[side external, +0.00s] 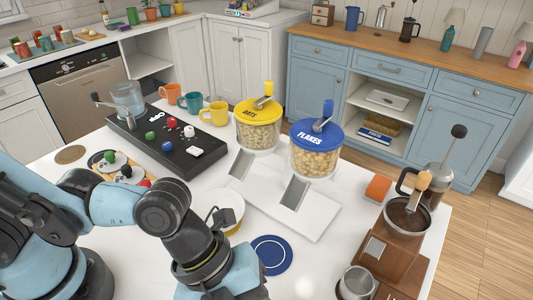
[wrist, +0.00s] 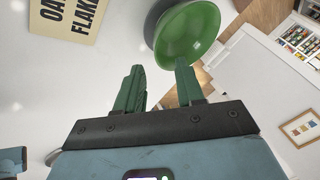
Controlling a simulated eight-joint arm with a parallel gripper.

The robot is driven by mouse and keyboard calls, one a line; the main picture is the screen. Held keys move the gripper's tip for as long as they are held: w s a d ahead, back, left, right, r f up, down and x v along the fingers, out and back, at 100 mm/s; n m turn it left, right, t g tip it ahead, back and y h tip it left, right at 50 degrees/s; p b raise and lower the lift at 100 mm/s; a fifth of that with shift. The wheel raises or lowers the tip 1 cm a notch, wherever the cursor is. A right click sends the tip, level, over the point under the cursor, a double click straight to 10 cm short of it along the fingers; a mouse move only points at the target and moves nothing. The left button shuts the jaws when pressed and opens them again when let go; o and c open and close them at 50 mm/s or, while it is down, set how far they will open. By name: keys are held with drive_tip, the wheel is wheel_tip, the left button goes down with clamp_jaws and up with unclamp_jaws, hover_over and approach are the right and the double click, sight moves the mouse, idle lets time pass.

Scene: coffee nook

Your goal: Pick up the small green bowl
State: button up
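The small green bowl (wrist: 188,35) shows at the top of the wrist view, with a glossy green inside and a dark grey part at its left side. My gripper (wrist: 158,66) has its two green fingers apart with nothing visible between them. The right fingertip overlaps the bowl's lower rim in the picture; I cannot tell whether they touch. The left finger is clear of the bowl, to its lower left. In the side external view I cannot make out the bowl, and my gripper's fingers are not visible.
A sign (wrist: 67,14) lies left of the bowl in the wrist view.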

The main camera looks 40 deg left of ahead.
drive_tip(key=shift+x, duration=2.6)
drive_tip(key=shift+s, duration=0.15)
drive_tip(key=shift+c, duration=0.5)
drive_tip(key=shift+a, duration=0.1)
clamp_jaws()
